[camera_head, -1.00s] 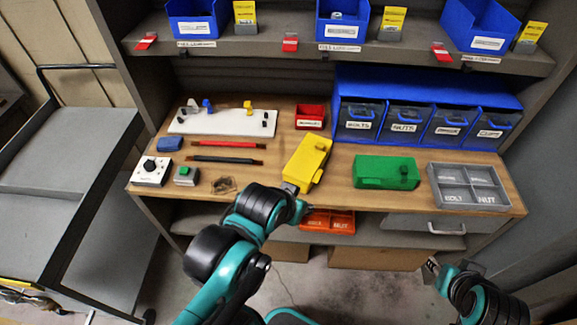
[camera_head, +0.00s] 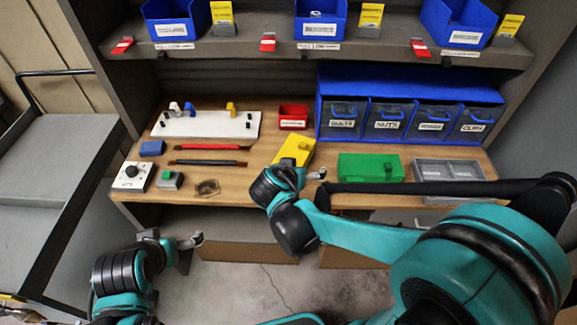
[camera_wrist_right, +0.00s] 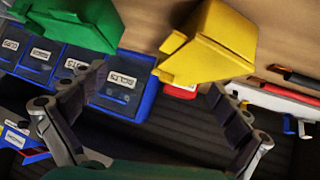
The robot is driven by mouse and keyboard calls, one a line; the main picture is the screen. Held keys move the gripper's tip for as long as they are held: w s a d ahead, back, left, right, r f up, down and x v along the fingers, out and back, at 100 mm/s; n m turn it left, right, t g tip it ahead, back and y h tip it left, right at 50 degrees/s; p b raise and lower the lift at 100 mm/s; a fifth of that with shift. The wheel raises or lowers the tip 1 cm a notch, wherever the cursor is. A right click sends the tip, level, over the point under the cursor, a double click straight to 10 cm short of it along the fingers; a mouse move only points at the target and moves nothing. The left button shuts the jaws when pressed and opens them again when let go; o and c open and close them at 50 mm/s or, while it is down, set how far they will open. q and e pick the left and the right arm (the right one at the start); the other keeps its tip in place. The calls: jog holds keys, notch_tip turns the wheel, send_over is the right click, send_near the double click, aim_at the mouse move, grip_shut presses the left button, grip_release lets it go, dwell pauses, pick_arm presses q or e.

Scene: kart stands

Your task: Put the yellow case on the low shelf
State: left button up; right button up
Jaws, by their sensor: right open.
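The yellow case (camera_head: 295,150) lies on the wooden bench top, left of the green case (camera_head: 370,167). My right gripper (camera_head: 305,173) is at the near end of the yellow case, and my arm partly hides that end. In the right wrist view, the yellow case (camera_wrist_right: 210,45) is ahead between the open fingers (camera_wrist_right: 150,115), which hold nothing. My left gripper (camera_head: 189,252) is low at the left, in front of the bench and away from the case; its jaw opening is unclear. The low shelf (camera_head: 225,225) runs beneath the bench top, its right part hidden by my right arm.
A grey divided tray (camera_head: 447,168), a red bin (camera_head: 293,116) and blue bins (camera_head: 345,120) stand around the cases. Red and black rods (camera_head: 210,147) and a white board (camera_head: 210,124) lie to the left. A grey cart (camera_head: 60,170) stands at far left.

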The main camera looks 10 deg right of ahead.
jog(key=m+t+h, duration=0.2)
send_near(292, 156)
jog(key=shift+x, duration=1.2)
jog(key=shift+w+a+f+m+h, duration=0.2)
jog(key=shift+a+f+m+h, duration=0.05)
jog(key=shift+m+h, duration=0.05)
jog(key=b+x, duration=0.3)
jog(key=x, duration=0.4)
jog(key=shift+w+d+f, duration=0.15)
jog(key=shift+w+d, duration=0.05)
jog(key=shift+d, duration=0.15)
jog(key=c, duration=1.4)
